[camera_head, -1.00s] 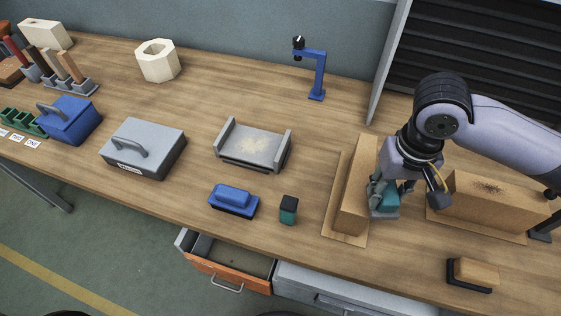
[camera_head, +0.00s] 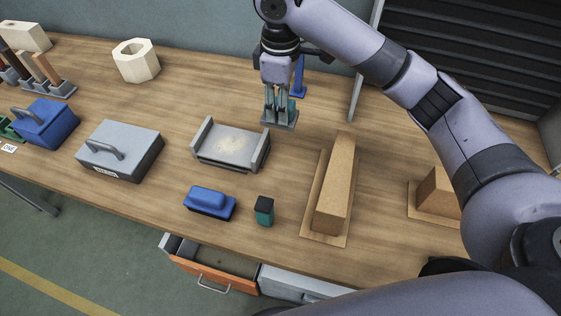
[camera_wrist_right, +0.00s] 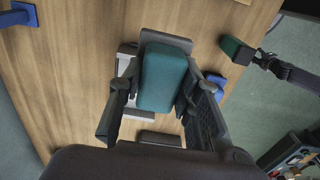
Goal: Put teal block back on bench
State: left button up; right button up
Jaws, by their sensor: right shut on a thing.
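My right gripper (camera_head: 281,107) is shut on the teal block (camera_wrist_right: 162,78), which shows between its fingers in the right wrist view. In the head view the fingers mostly hide the block; a grey piece (camera_head: 280,123) shows at its lower end. The gripper points down behind and to the right of the grey cradle (camera_head: 216,165). I cannot tell whether the held block touches the wooden bench (camera_head: 185,110).
A blue stand (camera_head: 299,78) is right behind the gripper. Tan blocks (camera_head: 336,185) (camera_head: 435,195) stand to the right. An orange drawer (camera_head: 214,271) is open below.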

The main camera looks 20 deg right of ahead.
notch_tip(320, 180, down, 14)
jog(key=shift+r+p, duration=0.2)
jog(key=shift+p, duration=0.55)
pick_arm(q)
jog(key=shift+s+d+r+p, duration=0.15)
jog(key=shift+s+r+p, duration=0.2)
jog(key=shift+r, duration=0.55)
pick_arm(e)
jog(key=shift+f, duration=2.35)
jog(key=o, duration=1.1)
jog(key=shift+f, duration=0.15)
pick_arm(q)
notch_tip(320, 180, down, 2)
jog(key=shift+f+b, duration=0.1)
jog(key=shift+b, duration=1)
pick_arm(e)
notch_tip(320, 180, up, 12)
jog(key=shift+r, duration=0.2)
